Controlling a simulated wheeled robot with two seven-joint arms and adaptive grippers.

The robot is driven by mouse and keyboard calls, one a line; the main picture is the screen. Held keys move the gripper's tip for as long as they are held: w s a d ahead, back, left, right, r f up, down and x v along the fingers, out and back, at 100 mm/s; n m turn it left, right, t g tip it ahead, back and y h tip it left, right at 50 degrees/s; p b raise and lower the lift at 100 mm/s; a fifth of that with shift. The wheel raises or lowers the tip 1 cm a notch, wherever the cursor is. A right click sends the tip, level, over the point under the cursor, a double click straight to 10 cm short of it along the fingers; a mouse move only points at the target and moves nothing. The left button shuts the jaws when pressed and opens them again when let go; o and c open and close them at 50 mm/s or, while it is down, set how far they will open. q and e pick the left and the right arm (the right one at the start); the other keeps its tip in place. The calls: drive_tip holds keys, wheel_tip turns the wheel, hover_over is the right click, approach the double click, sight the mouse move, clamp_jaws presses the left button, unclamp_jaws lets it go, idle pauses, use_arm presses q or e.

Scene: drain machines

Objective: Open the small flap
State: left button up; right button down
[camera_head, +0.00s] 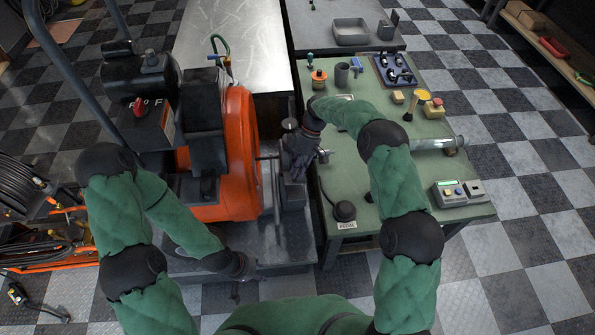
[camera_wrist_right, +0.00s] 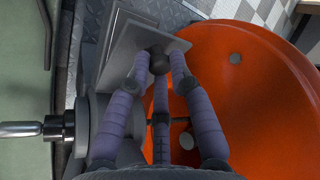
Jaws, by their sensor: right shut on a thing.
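The drain machine has a big orange drum (camera_head: 241,145), which also fills the right of the right wrist view (camera_wrist_right: 235,85). A grey metal plate (camera_wrist_right: 122,30), apparently the small flap, stands tilted beside the drum in the right wrist view. A dark round knob (camera_wrist_right: 158,58) sits at its edge. My right gripper (camera_head: 300,160) is at the machine's grey front mechanism, and its purple-grey fingers (camera_wrist_right: 158,70) are closed around the knob. My left gripper (camera_head: 237,286) hangs low in front of the machine, pointing down, away from the flap; its fingers are too small and dark to read.
A green workbench (camera_head: 395,185) with cups, buttons, a clear tube (camera_head: 438,143) and a control box (camera_head: 459,193) stands right of the machine. A lever with a metal handle (camera_wrist_right: 30,129) sticks out beside my right gripper. Cable reels (camera_head: 25,195) stand left.

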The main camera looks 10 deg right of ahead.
drive_tip(key=shift+w, duration=0.1)
idle(0.3)
drive_tip(key=c, duration=1.1)
unclamp_jaws()
drive_tip(key=v, duration=1.2)
